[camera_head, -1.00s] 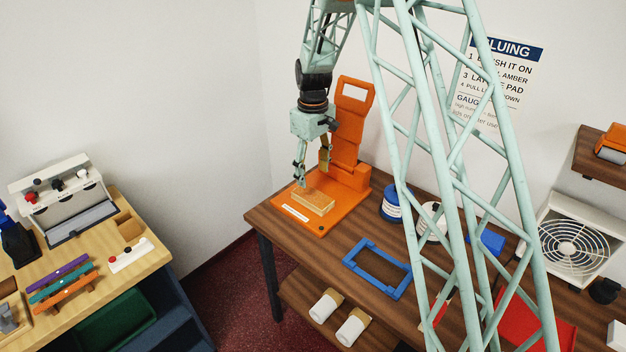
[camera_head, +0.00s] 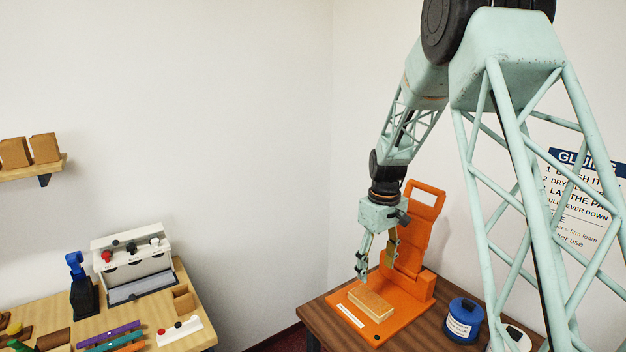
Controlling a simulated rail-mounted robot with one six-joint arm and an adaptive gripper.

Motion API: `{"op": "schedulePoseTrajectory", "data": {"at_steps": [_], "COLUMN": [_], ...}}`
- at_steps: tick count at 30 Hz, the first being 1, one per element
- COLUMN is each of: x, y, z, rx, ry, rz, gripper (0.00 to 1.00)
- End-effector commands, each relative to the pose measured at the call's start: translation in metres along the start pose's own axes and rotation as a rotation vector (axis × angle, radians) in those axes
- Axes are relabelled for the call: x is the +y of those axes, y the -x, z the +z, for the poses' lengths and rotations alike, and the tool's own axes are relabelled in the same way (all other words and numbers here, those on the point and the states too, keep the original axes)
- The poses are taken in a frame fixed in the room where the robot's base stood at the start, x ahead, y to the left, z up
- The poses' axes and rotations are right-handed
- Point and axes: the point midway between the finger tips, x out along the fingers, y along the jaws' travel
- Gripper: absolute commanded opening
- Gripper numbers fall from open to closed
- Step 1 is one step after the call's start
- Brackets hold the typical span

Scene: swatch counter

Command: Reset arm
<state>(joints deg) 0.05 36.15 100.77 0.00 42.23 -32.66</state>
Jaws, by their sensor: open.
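My gripper (camera_head: 375,269) points down with its two fingers apart and nothing between them. It is above a tan block (camera_head: 371,304), with a gap showing between the fingertips and the block. The block lies flat on the orange base plate (camera_head: 401,316) of a press. The press's tall orange lever (camera_head: 415,226) with a handle opening stands upright behind my gripper. My pale green lattice arm comes down from the upper right and covers part of the counter.
A blue labelled tin (camera_head: 463,321) and a white round item (camera_head: 514,337) stand right of the press. A separate bench (camera_head: 194,317) at the left holds a white box with knobs (camera_head: 131,257). Brown blocks sit on a wall shelf (camera_head: 50,165). The space between bench and press is clear.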

Motion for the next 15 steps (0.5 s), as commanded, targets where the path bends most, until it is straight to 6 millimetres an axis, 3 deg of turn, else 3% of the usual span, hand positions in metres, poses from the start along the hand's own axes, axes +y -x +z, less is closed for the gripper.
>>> {"op": "schedulePoseTrajectory", "data": {"at_steps": [15], "x": [-0.031], "y": [0.090], "z": [0.048], "rx": [0.043], "ry": [-0.081], "rz": [0.025], "gripper": [0.58]}}
